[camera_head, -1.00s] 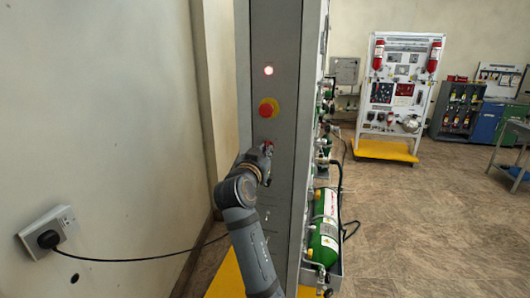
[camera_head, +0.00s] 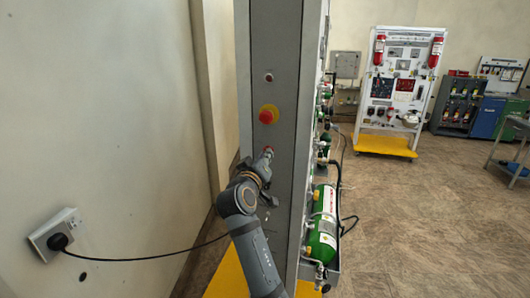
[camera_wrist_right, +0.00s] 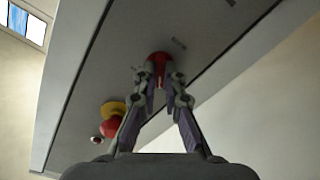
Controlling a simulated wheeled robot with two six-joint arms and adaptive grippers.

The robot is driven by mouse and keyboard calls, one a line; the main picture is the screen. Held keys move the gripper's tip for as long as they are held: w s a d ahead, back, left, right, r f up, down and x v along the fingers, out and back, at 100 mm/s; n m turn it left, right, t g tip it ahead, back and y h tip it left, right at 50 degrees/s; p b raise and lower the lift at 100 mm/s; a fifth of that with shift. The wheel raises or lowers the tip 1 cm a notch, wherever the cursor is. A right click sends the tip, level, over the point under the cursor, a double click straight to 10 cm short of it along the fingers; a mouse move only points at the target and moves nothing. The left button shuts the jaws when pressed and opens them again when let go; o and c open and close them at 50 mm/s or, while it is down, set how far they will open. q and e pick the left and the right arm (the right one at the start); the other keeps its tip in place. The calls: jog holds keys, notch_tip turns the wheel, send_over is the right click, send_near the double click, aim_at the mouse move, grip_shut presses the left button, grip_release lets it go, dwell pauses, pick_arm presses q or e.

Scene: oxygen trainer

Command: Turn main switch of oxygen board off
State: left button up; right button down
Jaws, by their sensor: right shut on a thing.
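The side panel of the oxygen board (camera_head: 272,60) stands upright in the head view. The red main switch (camera_wrist_right: 159,62) shows between the fingertips of my right gripper (camera_wrist_right: 160,78) in the right wrist view. The gripper is shut on it, and the fingers hide part of it. In the head view, the right gripper (camera_head: 266,158) is against the lower panel, with a bit of the red switch (camera_head: 268,149) showing. The indicator lamp (camera_head: 268,77) near the top is unlit. My left gripper is not in view.
A red emergency button on a yellow base (camera_head: 268,114) sits just above the switch. A wall socket (camera_head: 55,235) with a black cable is at left. Green cylinders (camera_head: 323,225) hang on the board's right side. Open floor lies to the right.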

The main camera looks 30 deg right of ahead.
jog(key=shift+n+p, duration=0.45)
jog(key=shift+n, duration=0.35)
jog(key=shift+f, duration=0.1)
jog(key=c, duration=1.4)
grip_release()
jog(key=shift+c, duration=0.2)
